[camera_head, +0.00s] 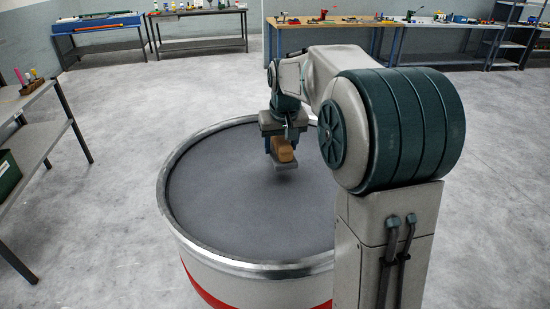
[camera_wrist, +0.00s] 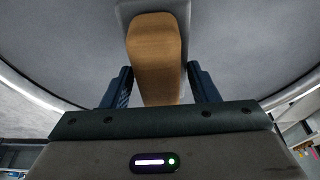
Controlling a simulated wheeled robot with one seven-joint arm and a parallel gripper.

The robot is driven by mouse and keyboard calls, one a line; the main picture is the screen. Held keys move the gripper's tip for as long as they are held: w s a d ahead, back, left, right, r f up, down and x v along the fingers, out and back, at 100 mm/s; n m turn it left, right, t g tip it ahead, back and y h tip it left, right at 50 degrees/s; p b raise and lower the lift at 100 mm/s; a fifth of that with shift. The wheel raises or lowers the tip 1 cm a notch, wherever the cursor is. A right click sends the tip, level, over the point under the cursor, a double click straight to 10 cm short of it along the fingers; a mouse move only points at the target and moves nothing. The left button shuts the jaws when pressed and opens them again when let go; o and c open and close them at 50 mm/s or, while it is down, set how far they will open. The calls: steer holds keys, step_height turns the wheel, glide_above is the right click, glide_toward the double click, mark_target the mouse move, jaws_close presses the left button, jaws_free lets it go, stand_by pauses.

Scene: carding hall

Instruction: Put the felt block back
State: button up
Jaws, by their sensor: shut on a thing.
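The felt block has a tan wooden grip (camera_head: 283,151) and a grey felt base (camera_head: 285,166). My gripper (camera_head: 280,148) is shut on the wooden grip and points down. In the wrist view, the wooden grip (camera_wrist: 155,60) lies between the two dark fingers, with the grey base showing at its far end. The block is over the grey round top (camera_head: 235,215) of a large drum. A faint shadow lies under it, and it seems to hang a little above that top. The fingertips are partly hidden in the head view.
The drum has a raised metal rim (camera_head: 190,237) all round. A shelved metal table (camera_head: 40,130) stands at left, with a green box (camera_head: 8,175) on its lower shelf. Benches with tools (camera_head: 340,22) line the back wall. Pale floor (camera_head: 110,220) is clear between.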

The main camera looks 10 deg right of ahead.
mark_target(276, 142)
steer(key=shift+s+a+f, duration=0.15)
steer(key=shift+a+f, duration=0.3)
steer(key=shift+a, duration=0.35)
step_height(276, 142, down, 4)
steer(key=shift+f+p, duration=0.1)
steer(key=shift+p, duration=0.4)
steer(key=o, duration=1)
steer(key=shift+c, duration=0.2)
steer(key=b+v, duration=0.1)
steer(key=v, duration=1.1)
